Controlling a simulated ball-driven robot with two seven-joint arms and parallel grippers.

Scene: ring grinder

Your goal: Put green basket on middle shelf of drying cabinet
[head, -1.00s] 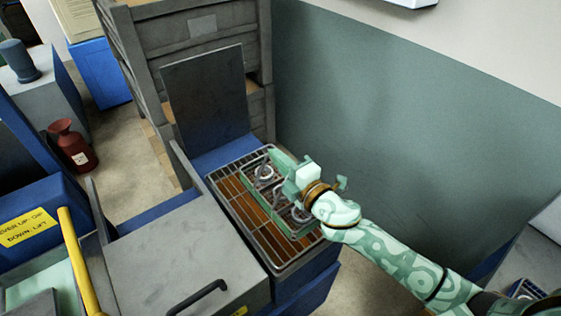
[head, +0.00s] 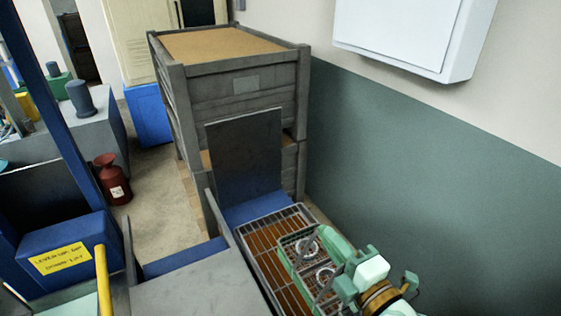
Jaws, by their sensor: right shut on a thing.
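The green basket (head: 287,265) is a shallow green-rimmed mesh tray with grey metal rings in it. It is low right of centre, over the right part of a wire rack (head: 262,262). I cannot tell whether it rests on the rack or hangs just above it. My right gripper (head: 362,282) is at the basket's right side, shut on it; the gripper and arm hide that side. My left gripper is not in view. I cannot make out a drying cabinet with shelves in this view.
Stacked grey crates (head: 235,75) and an upright dark panel (head: 245,155) stand behind the rack. A grey-topped machine (head: 200,290) and a yellow lever (head: 103,280) are at left front. A white box (head: 405,35) hangs on the wall. A red extinguisher (head: 113,180) stands on the floor.

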